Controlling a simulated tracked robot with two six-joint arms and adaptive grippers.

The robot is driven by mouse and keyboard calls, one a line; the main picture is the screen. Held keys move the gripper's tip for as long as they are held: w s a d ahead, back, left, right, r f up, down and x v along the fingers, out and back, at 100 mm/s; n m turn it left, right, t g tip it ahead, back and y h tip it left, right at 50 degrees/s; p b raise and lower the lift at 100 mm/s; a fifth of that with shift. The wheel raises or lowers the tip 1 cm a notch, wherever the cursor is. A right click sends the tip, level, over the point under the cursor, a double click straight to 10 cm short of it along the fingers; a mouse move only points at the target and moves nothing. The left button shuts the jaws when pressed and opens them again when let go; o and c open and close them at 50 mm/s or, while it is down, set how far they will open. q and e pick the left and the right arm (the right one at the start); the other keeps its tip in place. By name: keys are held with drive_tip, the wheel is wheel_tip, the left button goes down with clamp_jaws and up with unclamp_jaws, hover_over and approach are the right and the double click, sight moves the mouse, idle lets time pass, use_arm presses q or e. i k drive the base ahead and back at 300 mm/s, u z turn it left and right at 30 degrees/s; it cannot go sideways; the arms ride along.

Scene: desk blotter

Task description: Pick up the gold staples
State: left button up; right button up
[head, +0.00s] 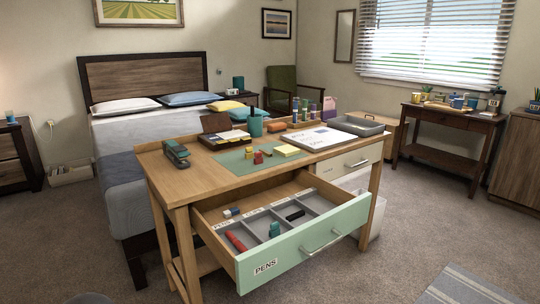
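Several small blocks stand on the green desk blotter (232,162) on the wooden desk. A small gold-yellow block (249,152) stands at the back of this group and looks like the gold staples, but it is too small to be sure. A red block (258,158) stands just in front of it, to the right. A yellow sticky-note pad (287,150) lies farther right on the blotter. Neither of my grippers is in view.
The desk's pens drawer (305,252) is pulled open, with divided compartments holding a few items. A dark green stapler (176,153) stands at the desk's left. A green cup (255,124), a white clipboard (312,138) and a grey tray (356,125) stand behind and right. The blotter's front left is clear.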

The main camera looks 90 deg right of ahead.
sight(264, 153)
drive_tip(key=k, duration=0.9)
drive_tip(key=u, duration=1.2)
drive_tip(key=i, duration=0.1)
drive_tip(key=z, duration=2.9)
drive_tip(key=i, duration=0.6)
drive_tip(key=u, duration=0.35)
drive_tip(key=k, duration=0.9)
drive_tip(key=z, duration=0.15)
drive_tip(key=i, duration=0.9)
drive_tip(key=u, duration=0.05)
